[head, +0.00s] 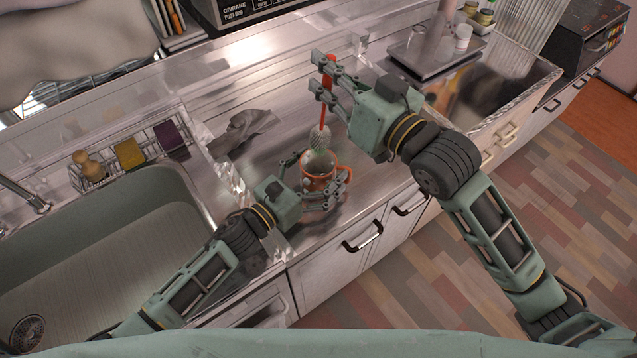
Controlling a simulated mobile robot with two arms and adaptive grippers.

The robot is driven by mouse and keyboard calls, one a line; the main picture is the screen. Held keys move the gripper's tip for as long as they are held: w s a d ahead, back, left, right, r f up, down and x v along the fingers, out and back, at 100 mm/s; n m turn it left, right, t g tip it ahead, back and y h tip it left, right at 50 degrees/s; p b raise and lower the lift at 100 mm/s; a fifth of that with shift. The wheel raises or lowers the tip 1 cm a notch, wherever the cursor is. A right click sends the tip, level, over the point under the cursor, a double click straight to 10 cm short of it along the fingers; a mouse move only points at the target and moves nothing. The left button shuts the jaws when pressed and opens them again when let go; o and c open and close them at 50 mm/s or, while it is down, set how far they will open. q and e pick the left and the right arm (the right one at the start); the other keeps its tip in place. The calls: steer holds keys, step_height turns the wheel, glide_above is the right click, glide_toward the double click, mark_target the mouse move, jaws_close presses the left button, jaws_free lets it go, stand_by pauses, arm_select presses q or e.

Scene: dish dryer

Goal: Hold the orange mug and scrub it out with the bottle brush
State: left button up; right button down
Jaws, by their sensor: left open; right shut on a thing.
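The orange mug (314,180) stands on the metal counter near its front edge. My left gripper (328,184) is open, with its fingers on either side of the mug; I cannot tell whether they touch it. My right gripper (326,75) is shut on the red handle of the bottle brush (326,104). The brush hangs nearly upright with its pale bristle head down, at the mug's mouth. I cannot tell whether the bristle tip is inside the mug or just above it.
A sink (130,240) lies to the left, with a wire caddy (95,177) holding sponges and a wooden brush behind it. A grey cloth (243,130) lies crumpled on the counter. A dark tray (440,55) with a jar stands at the back right.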

arm_select(q)
steer(key=v, duration=1.2)
